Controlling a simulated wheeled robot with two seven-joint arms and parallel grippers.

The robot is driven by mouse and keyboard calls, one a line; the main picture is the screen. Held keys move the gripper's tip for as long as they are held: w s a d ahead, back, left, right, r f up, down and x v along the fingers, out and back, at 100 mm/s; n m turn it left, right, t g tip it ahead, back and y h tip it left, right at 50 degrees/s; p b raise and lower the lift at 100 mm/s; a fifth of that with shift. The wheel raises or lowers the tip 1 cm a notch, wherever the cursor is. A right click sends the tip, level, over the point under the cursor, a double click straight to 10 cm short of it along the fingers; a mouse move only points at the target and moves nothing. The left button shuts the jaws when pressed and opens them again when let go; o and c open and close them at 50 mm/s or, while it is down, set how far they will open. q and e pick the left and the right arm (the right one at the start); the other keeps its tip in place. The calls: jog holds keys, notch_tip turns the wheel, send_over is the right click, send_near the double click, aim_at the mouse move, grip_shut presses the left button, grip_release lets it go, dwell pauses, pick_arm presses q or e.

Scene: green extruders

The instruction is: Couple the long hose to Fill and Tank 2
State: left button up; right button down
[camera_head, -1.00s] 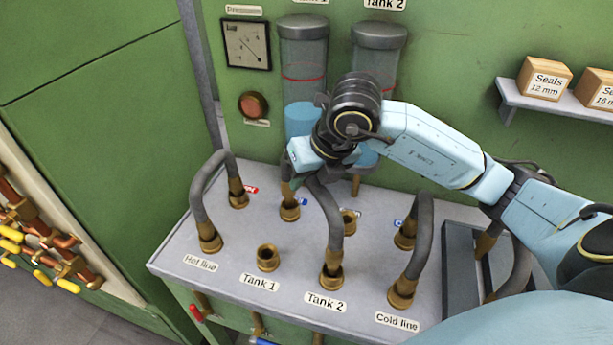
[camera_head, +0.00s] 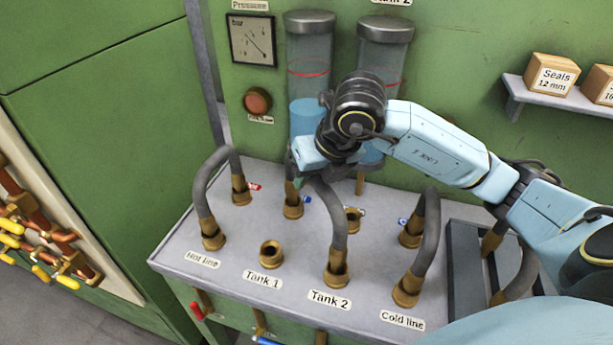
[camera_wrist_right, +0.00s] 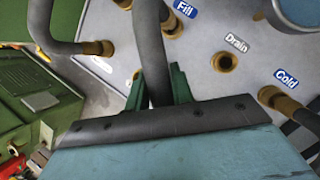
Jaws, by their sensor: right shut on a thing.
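The long grey hose (camera_head: 332,212) arches from the brass Tank 2 port (camera_head: 336,276) at the front of the bench to the Fill port (camera_head: 293,207) behind. Its front brass end sits at Tank 2. My right gripper (camera_head: 297,180) is shut on the hose just above the Fill port. In the right wrist view the hose (camera_wrist_right: 150,50) runs between the green fingers (camera_wrist_right: 158,85), and the Fill label (camera_wrist_right: 185,9) lies beside brass at the top. My gripper partly hides that end, so I cannot tell how fully it is seated. My left gripper is out of view.
Other hoses link Hot line (camera_head: 200,190) and Cold line (camera_head: 428,245) to back ports. The Tank 1 port (camera_head: 271,254) and Drain port (camera_head: 353,220) are open. A dark tray (camera_head: 465,275) with another hose stands at right. Two glass tanks rise behind my wrist.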

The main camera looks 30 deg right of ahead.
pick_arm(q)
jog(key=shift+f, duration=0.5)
pick_arm(e)
jog(key=shift+s+a+f, duration=0.1)
jog(key=shift+a+f, duration=0.45)
jog(key=shift+f, duration=0.3)
jog(key=c, duration=1.6)
grip_release()
jog(key=shift+d, duration=0.3)
jog(key=shift+o, duration=1.2)
jog(key=shift+s+d+f, duration=0.1)
jog(key=shift+d, duration=0.35)
jog(key=shift+o, duration=1.1)
jog(key=shift+a, duration=0.2)
jog(key=shift+a+r, duration=0.15)
jog(key=shift+r, duration=0.05)
jog(key=shift+d, duration=0.25)
jog(key=shift+r, duration=0.25)
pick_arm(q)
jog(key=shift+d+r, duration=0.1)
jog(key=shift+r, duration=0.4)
pick_arm(e)
jog(key=v, duration=1.3)
